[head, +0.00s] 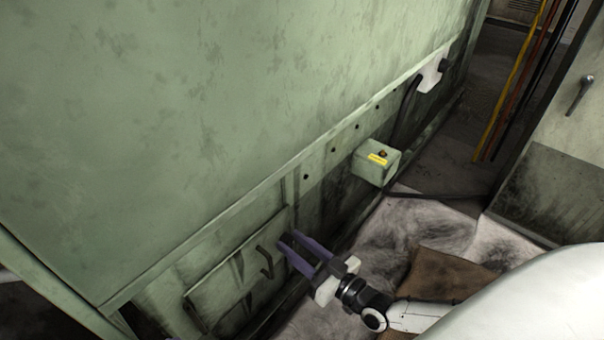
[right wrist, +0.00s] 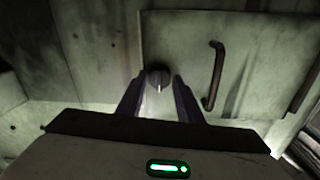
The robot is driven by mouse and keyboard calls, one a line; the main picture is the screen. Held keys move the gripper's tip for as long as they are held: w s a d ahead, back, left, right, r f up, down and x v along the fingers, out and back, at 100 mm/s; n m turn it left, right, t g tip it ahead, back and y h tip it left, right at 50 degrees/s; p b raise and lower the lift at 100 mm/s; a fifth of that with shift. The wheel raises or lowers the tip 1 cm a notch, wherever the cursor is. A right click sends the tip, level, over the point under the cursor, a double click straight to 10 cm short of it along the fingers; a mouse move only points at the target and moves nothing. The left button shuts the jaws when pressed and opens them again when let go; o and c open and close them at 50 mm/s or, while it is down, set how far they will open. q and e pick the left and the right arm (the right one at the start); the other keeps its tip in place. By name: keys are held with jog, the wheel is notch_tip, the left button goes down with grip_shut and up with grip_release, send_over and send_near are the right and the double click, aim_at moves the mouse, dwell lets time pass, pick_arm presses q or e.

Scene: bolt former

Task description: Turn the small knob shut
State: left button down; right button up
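The small dark round knob (right wrist: 158,76) sits on the green machine's lower panel in the right wrist view, just left of a hinged cover's bar handle. A pale pointer mark on it points down. My right gripper (right wrist: 159,82) is open, with one finger on each side of the knob and a gap on both sides. I cannot tell how far the tips are from the panel. In the head view my right gripper (head: 289,240) reaches the lower panel, and the knob cannot be made out there. My left gripper is not in view.
The cover (head: 210,292) has a dark bar handle (head: 265,262) close left of my right gripper; this handle (right wrist: 213,76) is right of it in the wrist view. A green box (head: 376,163) with a yellow label juts out further along. Cardboard (head: 440,285) lies on the floor.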

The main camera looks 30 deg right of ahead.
jog(key=c, duration=0.6)
